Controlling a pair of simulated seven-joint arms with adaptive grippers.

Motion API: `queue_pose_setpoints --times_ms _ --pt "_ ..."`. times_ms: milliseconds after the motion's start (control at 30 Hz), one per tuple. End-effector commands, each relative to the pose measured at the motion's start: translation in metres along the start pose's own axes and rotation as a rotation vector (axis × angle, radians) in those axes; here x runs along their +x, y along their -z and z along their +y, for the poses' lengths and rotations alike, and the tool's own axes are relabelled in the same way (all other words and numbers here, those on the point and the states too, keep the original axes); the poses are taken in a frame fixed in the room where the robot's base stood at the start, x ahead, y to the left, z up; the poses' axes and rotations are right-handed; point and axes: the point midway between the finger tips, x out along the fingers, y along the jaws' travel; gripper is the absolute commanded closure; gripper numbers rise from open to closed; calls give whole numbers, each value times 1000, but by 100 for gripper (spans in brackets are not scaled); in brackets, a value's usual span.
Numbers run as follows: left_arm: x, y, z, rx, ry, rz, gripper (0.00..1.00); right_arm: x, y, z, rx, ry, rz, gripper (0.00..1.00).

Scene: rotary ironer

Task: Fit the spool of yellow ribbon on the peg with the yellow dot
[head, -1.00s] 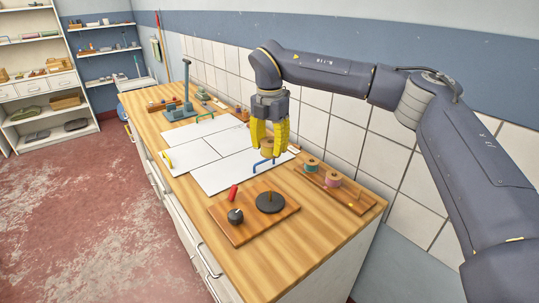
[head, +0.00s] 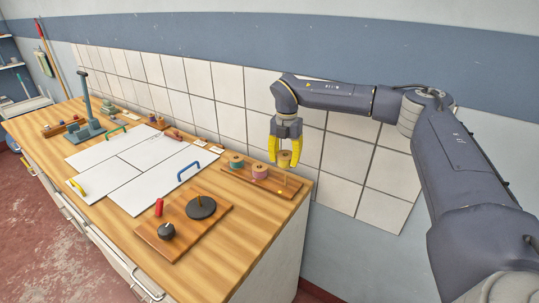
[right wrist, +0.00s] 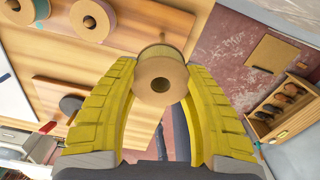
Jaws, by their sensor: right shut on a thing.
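My right gripper (head: 286,150) is shut on the spool of yellow ribbon (head: 284,159), a tan-ended spool with a yellowish band. In the right wrist view the spool (right wrist: 161,80) sits between the yellow fingers, its round end and dark centre hole facing the camera. The wooden peg board (head: 262,187) stands at the wall side of the bench. Its near-end peg (head: 285,180), by the yellow dot (head: 280,191), is bare. The held spool appears above this peg, apart from the board; exact alignment cannot be told. My left gripper is out of view.
A teal spool (head: 236,162) and a pink spool (head: 260,171) stand on the same board, left of the bare peg. A second board (head: 180,240) with a dark disc (head: 201,208), black knob (head: 166,231) and red piece (head: 159,207) lies in front. White panels (head: 140,155) lie further left.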

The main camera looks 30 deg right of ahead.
Motion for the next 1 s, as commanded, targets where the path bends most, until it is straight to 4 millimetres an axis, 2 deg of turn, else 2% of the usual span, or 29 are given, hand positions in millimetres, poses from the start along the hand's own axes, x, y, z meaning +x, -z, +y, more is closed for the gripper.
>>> queue_pose_setpoints --times_ms 300,767,1000 --pt "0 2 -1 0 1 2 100 2 -7 5 -123 -1 0 88" --pt "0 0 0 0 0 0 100 2 -6 5 -129 0 0 88" --pt "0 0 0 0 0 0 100 9 -6 5 -129 1 0 88"
